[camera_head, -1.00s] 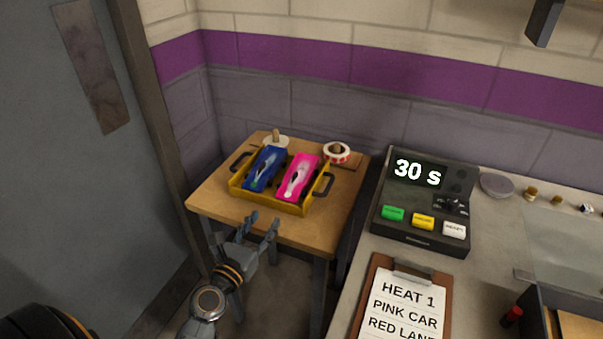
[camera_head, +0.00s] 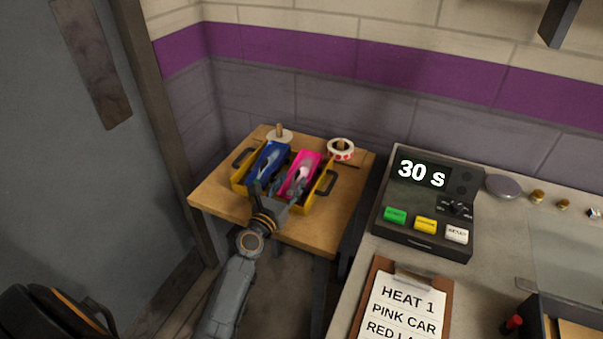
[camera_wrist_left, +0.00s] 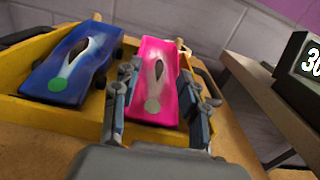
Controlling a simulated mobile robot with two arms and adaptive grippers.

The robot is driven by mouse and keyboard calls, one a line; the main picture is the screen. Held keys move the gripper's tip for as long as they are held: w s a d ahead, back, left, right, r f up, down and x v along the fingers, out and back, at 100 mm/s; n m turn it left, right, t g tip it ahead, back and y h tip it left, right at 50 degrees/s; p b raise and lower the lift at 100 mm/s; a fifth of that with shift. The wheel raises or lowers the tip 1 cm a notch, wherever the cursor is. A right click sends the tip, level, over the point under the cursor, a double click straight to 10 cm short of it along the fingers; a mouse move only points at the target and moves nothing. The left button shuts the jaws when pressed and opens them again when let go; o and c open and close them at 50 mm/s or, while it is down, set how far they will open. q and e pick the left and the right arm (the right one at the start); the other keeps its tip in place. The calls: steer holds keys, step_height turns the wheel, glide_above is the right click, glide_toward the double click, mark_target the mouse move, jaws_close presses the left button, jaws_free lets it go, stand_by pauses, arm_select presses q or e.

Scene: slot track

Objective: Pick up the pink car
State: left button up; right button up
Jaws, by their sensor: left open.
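The pink car (camera_head: 304,161) lies in the yellow tray (camera_head: 238,186) on the small wooden table, to the right of the blue car (camera_head: 267,163). My left gripper (camera_head: 278,187) is open and reaches over the near side of the tray at the pink car, hiding part of it. In the left wrist view the pink car (camera_wrist_left: 156,75) lies between the two spread fingers of my left gripper (camera_wrist_left: 162,100). The blue car (camera_wrist_left: 75,65) is just left of the left finger. I cannot tell whether the fingers touch the pink car. My right gripper is not in view.
The tray has dark handles at both ends. A roll of red and white tape (camera_head: 341,149) and a round white item with a wooden peg (camera_head: 279,136) stand behind it. A timer box (camera_head: 425,205) and a clipboard (camera_head: 402,305) are on the counter at right.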

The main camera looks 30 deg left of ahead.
mark_target(300, 175)
arm_select(q)
steer(key=shift+w, duration=0.8)
steer(key=shift+w+f, duration=0.1)
steer(key=shift+w, duration=0.4)
steer(key=shift+s, duration=0.1)
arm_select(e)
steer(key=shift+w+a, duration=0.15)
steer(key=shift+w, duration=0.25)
arm_select(q)
jaws_close()
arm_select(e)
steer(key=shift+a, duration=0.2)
arm_select(q)
steer(key=shift+r, duration=0.25)
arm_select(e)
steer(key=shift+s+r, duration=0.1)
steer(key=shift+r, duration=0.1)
